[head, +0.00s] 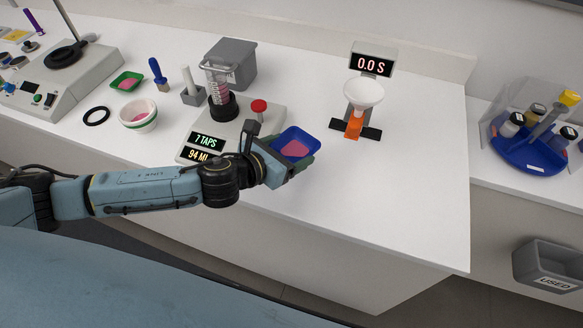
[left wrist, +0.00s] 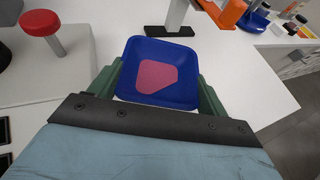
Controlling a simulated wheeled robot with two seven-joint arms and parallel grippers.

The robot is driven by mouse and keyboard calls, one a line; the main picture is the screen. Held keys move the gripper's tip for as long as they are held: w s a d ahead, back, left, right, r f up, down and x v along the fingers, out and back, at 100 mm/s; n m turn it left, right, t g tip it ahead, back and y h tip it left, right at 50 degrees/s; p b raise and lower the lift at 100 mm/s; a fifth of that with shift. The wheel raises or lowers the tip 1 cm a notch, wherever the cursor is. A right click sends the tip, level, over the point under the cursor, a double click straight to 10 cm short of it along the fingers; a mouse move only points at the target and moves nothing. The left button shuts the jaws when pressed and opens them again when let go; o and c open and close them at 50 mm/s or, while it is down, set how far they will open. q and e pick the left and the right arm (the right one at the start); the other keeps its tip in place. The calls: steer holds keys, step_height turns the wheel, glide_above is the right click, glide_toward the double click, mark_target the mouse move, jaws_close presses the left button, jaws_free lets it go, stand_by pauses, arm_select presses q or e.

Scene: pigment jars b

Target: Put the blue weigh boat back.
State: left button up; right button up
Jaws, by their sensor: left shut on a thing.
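The blue weigh boat (head: 308,138) is a shallow square dish with a flat pink patch inside. My left gripper (head: 294,158) is shut on it and holds it over the front part of the white bench, right of the tap device. In the left wrist view the boat (left wrist: 160,52) sits between the two green fingers of the gripper (left wrist: 160,88), with its pink patch facing the camera. It looks roughly level. I cannot tell how far it is above the bench. My right gripper is not in view.
The tap device (head: 222,128) reads 7 TAPS and 94 ML. A funnel stand (head: 364,92) reading 0.0 S is behind right. A green weigh boat (head: 126,81), a bowl (head: 138,116) and a black ring (head: 96,115) lie left. The bench's right front (head: 420,190) is clear. A USED bin (head: 550,266) hangs right.

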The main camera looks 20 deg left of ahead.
arm_select(q)
step_height(320, 180, down, 4)
steer(key=shift+f+b, duration=0.1)
steer(key=shift+b, duration=0.35)
step_height(320, 180, down, 4)
steer(key=shift+r+b, duration=0.2)
steer(key=shift+b, duration=0.4)
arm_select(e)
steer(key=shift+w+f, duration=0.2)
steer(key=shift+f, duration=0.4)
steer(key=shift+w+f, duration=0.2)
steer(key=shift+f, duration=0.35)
arm_select(q)
steer(key=shift+f, duration=0.1)
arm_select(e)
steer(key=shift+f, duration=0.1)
arm_select(q)
steer(key=o, duration=0.7)
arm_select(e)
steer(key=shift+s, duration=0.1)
